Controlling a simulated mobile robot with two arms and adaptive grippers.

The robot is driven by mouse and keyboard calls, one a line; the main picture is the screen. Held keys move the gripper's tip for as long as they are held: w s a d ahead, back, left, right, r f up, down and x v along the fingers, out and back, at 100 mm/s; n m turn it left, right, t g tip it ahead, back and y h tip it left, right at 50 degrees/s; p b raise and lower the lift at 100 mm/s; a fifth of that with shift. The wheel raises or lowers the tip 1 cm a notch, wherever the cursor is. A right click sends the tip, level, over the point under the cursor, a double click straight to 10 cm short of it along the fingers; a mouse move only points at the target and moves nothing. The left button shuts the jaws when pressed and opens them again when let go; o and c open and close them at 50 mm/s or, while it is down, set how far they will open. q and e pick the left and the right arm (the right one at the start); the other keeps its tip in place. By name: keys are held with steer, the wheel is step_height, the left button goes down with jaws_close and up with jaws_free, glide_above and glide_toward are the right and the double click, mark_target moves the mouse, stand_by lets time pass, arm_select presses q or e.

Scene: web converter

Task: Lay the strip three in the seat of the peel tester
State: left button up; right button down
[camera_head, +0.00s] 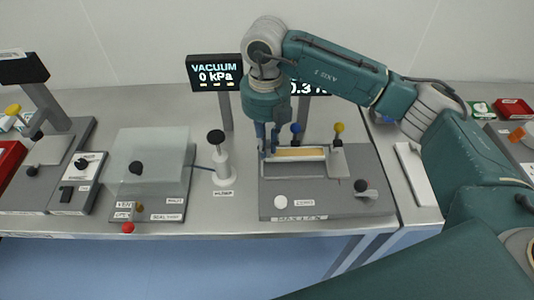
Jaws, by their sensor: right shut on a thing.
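A tan strip (302,152), which I take to be strip three, lies along or just over the pale seat of the peel tester (328,206). The tester is the grey plate with a ZERO button and small knobs. My right gripper (267,150) comes down from above at the strip's left end. Its fingers are shut on that end of the strip. The fingers hide the grip, and I cannot tell whether the strip touches the seat. My left gripper is not in view.
The VACUUM display (214,72) stands behind at the left of my right arm; another display is partly hidden behind the arm. A pale bar (415,175) lies right of the tester.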

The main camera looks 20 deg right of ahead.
step_height(320, 180, down, 6)
steer(key=shift+r+p, duration=0.15)
steer(key=shift+p, duration=0.5)
steer(key=c, duration=1.7)
jaws_free()
steer(key=shift+c, duration=0.2)
